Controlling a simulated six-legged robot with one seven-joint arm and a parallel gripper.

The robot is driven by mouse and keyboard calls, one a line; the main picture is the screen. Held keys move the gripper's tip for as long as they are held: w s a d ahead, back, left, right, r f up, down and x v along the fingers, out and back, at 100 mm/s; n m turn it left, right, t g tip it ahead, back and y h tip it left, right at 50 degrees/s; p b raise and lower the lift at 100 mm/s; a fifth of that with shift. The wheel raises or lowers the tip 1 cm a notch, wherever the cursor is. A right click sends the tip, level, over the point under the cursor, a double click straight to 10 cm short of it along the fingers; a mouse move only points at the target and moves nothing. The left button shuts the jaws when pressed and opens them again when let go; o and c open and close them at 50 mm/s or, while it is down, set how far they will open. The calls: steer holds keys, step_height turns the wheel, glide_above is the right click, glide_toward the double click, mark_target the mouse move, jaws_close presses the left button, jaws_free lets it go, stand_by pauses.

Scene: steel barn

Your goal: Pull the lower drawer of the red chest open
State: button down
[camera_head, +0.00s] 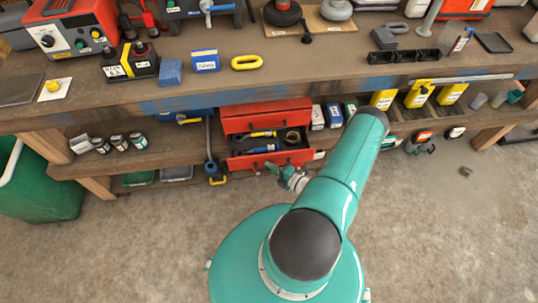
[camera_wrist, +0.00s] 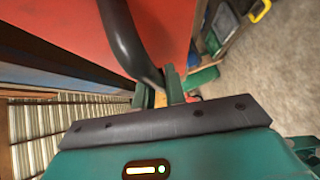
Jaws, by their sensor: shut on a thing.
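The red chest (camera_head: 265,109) sits on the shelf under the workbench. Its lower drawer (camera_head: 270,160) stands out from the chest, and the head view shows tools and a ring-shaped roll inside it. My gripper (camera_head: 293,178) is at the front of this drawer, partly hidden by my arm. In the wrist view, the red drawer front (camera_wrist: 70,25) fills the upper left and a dark curved handle (camera_wrist: 128,42) runs down to my gripper (camera_wrist: 161,88). The fingers are shut on the handle, near its lower end.
The workbench top (camera_head: 290,80) overhangs the chest and carries several tools and boxes. Small boxes (camera_head: 318,117) stand right of the chest. A blue-handled tool (camera_head: 211,165) hangs to its left. The concrete floor (camera_head: 440,220) in front is mostly clear.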

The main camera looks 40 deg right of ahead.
steer(key=s+a, duration=0.3)
steer(key=s, duration=0.2)
steer(key=shift+s+a, duration=0.2)
steer(key=shift+a, duration=0.15)
steer(key=c, duration=1.5)
jaws_free()
steer(key=shift+o, duration=0.2)
steer(key=v, duration=1.4)
steer(key=shift+w, duration=0.1)
